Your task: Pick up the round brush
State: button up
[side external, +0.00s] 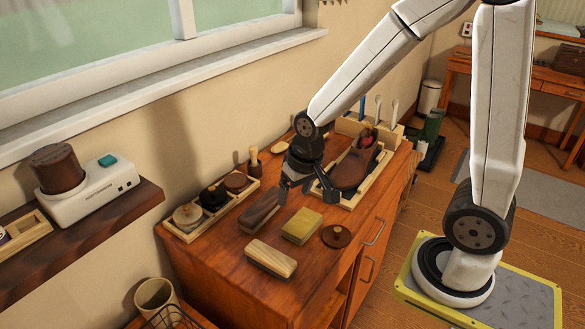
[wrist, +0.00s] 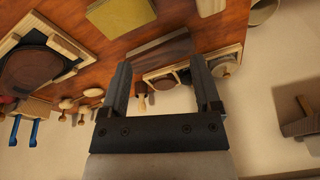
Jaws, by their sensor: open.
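A small round dark-brown piece with a knob on top (side external: 336,236), which looks like the round brush, lies on the wooden cabinet top near its front edge, right of a yellow block. I cannot make it out in the wrist view. My gripper (side external: 305,191) is open and empty above the cabinet, behind and left of the round piece and apart from it. In the wrist view my gripper (wrist: 160,66) has its two fingers spread, with a long dark wooden brush (wrist: 165,48) below and beyond them. That brush also shows in the side view (side external: 261,212).
The yellow block (side external: 302,226) and a pale wooden block (side external: 270,260) lie near the round piece. A tray of round tins (side external: 188,237) stands at the left. A wall and window sill run behind.

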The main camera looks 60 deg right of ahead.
jog(key=w+d+m, duration=0.4)
jog(key=w+m, duration=0.2)
jog(key=w, duration=0.3)
jog(key=m+y, duration=0.3)
jog(key=m, duration=1.4)
send_over(251, 155)
jog(key=s+d, duration=0.2)
notch_tip(251, 155, down, 3)
jog(key=shift+s+d+f+t, duration=0.1)
jog(key=shift+t, duration=0.3)
jog(key=shift+w+d+m, duration=0.25)
jog(key=shift+d+m, duration=0.05)
jog(key=shift+d, duration=0.15)
jog(key=shift+x, duration=1.35)
jog(key=shift+x, duration=2.6)
jog(key=shift+w, duration=0.15)
